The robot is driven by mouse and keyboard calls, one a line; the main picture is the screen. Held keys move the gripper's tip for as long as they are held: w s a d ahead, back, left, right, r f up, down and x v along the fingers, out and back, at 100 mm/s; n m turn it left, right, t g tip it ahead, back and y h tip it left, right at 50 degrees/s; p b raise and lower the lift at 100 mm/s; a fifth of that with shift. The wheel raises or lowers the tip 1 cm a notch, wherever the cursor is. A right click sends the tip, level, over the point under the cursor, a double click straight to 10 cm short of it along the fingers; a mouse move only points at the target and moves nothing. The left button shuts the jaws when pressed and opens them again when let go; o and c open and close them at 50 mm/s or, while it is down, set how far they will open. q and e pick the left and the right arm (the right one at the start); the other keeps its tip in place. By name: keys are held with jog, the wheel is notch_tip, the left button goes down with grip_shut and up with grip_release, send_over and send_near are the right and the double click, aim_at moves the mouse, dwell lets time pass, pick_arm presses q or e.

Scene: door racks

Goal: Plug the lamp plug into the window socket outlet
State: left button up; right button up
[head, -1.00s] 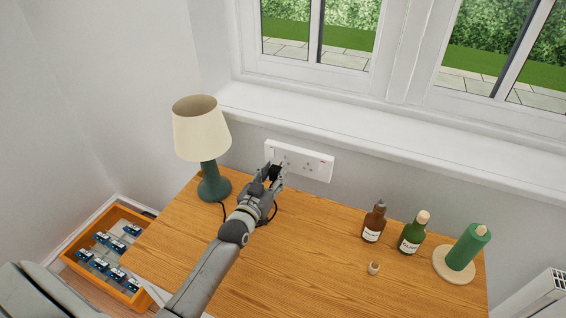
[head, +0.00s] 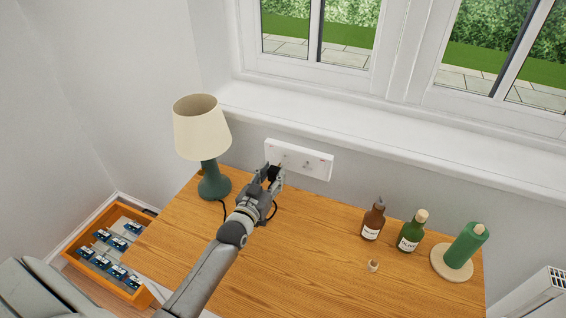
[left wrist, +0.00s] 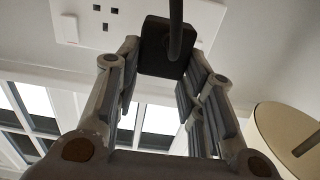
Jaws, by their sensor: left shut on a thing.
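The white double window socket outlet (head: 313,162) is on the wall below the sill; it also shows in the left wrist view (left wrist: 68,12). My left gripper (head: 272,175) is shut on the black lamp plug (left wrist: 165,55), with its fingers on both sides of it. The plug is at the left part of the outlet, right by its face; I cannot tell whether it touches or its pins are in. The lamp (head: 203,130), with a cream shade and green base, stands left of the gripper. My right gripper is not in view.
The wooden table (head: 290,260) is clear in the middle. An orange crate (head: 72,262) is at lower left.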

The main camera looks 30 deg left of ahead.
pick_arm(q)
jog(key=shift+d, duration=0.15)
jog(key=d+p, duration=0.2)
jog(key=d, duration=0.5)
jog(key=shift+s, duration=0.3)
jog(key=shift+d, duration=0.1)
jog(key=shift+p, duration=0.35)
jog(key=shift+w, duration=0.1)
jog(key=w+b, duration=0.1)
jog(key=w, duration=0.2)
jog(key=shift+w, duration=0.1)
dwell(0.5)
